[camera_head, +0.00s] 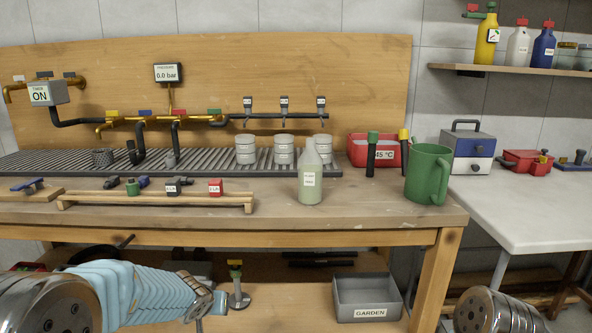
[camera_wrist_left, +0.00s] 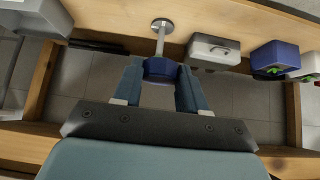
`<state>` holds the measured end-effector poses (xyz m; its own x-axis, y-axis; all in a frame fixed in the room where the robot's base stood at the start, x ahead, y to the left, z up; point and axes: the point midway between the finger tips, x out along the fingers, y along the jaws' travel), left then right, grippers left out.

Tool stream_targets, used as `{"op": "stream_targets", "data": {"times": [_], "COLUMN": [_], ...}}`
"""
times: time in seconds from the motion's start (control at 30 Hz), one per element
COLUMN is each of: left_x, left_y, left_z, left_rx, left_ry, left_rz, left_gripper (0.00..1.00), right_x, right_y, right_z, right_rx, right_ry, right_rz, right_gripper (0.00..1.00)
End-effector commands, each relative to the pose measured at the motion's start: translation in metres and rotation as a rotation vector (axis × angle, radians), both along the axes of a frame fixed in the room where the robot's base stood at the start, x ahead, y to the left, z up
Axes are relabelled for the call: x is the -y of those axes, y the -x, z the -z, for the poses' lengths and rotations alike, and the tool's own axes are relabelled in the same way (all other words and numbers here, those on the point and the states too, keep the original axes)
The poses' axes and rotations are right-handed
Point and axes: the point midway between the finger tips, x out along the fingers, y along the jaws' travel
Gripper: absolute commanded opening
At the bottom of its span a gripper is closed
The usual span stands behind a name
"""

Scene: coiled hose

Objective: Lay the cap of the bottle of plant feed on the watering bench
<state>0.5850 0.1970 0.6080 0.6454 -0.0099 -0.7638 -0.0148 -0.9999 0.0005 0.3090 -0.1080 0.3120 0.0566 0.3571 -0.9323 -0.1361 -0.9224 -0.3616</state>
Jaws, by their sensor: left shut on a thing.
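The bottle of plant feed (camera_head: 310,179) stands upright near the front edge of the watering bench (camera_head: 360,213). It is pale green with a white label, and no coloured cap shows on its neck. My left gripper (camera_wrist_left: 160,75) is shut on a short, round, dark blue thing that looks like the cap (camera_wrist_left: 160,70). In the head view my left arm is at the lower left, below and in front of the bench top; the cap cannot be made out there. My right gripper is out of view; only a right arm link shows at the lower right.
A green mug (camera_head: 428,174) stands right of the bottle. A wooden rack (camera_head: 155,201) with small fittings lies to its left, and white pots (camera_head: 284,150) stand behind. Bare bench top shows around the bottle. A grey GARDEN tray (camera_head: 367,297) sits on the lower shelf.

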Motion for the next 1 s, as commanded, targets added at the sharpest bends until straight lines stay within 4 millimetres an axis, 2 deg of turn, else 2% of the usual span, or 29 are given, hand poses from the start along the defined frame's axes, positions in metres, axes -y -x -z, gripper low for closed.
{"op": "stream_targets", "data": {"times": [0.1,0.2,0.3,0.43,0.77,0.87,1.0], "left_x": [0.009,0.007,0.0,-0.006,-0.004,0.006,0.037], "left_y": [0.028,0.057,0.079,0.092,0.092,0.092,0.091], "left_z": [0.036,0.064,0.077,0.082,0.081,0.078,0.066], "left_rx": [-0.009,-0.009,-0.004,-0.002,-0.001,-0.001,0.001], "left_ry": [-0.008,-0.006,-0.002,0.003,0.001,0.003,0.006], "left_rz": [0.021,0.015,-0.001,-0.017,-0.007,0.038,0.182], "left_gripper": [0.05,0.05,0.05,0.05,0.05,0.05,0.05], "right_x": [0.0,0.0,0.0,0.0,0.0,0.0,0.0], "right_y": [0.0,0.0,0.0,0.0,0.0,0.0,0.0], "right_z": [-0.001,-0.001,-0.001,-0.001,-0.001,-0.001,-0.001], "right_rx": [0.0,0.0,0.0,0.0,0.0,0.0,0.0], "right_ry": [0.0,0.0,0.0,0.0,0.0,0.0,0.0], "right_rz": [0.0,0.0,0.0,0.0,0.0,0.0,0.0], "right_gripper": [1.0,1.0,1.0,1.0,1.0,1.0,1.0]}}
